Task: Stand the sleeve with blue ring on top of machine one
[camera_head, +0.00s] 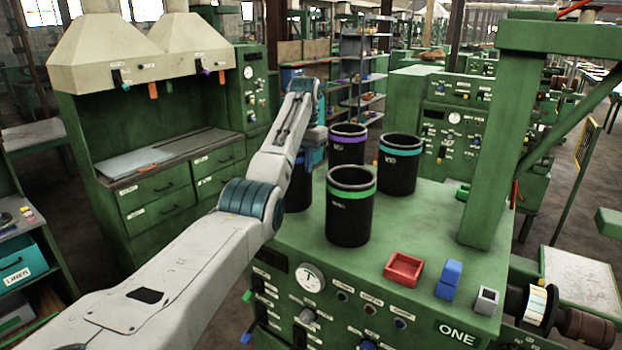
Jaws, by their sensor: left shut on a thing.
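Machine one (420,250) is the green cabinet marked ONE at the front right. A dark sleeve (297,196) with a bit of blue ring showing is mostly hidden behind my left arm, at the left part of the machine's top. My left gripper (314,141) is at this sleeve's upper rim and shut on it; its fingertips are hard to make out. I cannot tell whether the sleeve's base touches the top. Three other black sleeves stand upright on the top: green ring (350,208), purple ring (347,146), and light-blue ring (399,166). My right gripper is not in view.
A red tray (404,270), a blue block (448,280) and a small grey box (486,301) sit at the top's front right. A green post (490,150) rises at the right. Bare top lies between the sleeves and the post. A hooded bench (160,170) stands left.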

